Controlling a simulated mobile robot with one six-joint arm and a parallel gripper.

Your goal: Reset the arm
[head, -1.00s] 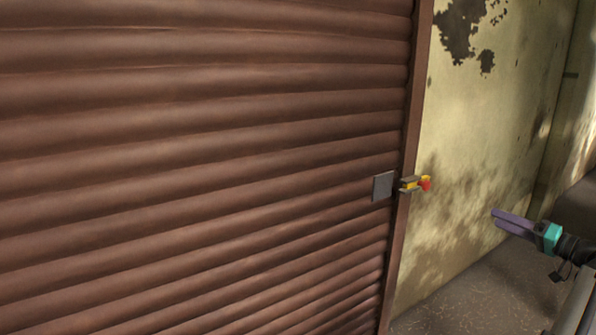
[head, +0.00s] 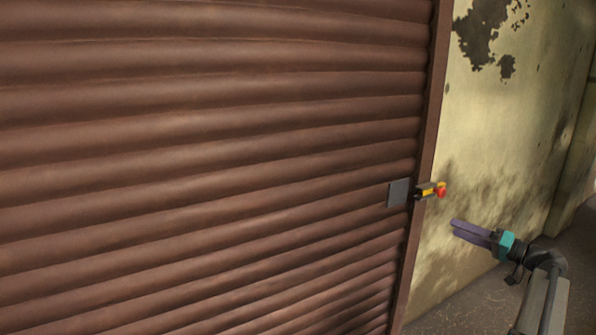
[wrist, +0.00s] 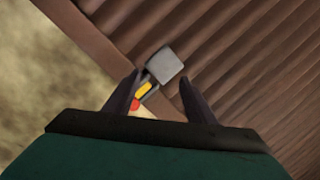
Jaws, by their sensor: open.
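My gripper (head: 456,227) is at the right in the head view, with purple fingers and a teal body. It points left, below and right of a small yellow and red latch (head: 431,190) on the shutter's edge. In the wrist view my gripper (wrist: 160,90) is open and empty. The latch, with yellow and red parts (wrist: 142,91), shows between the fingers there, near the left one. I cannot tell its exact distance from the fingertips.
A brown ribbed shutter (head: 210,170) fills the left and middle. A grey square plate (head: 399,192) sits at its right side, beside the latch. A brown vertical frame (head: 428,120) borders a stained yellow wall (head: 530,120). Grey floor shows at lower right.

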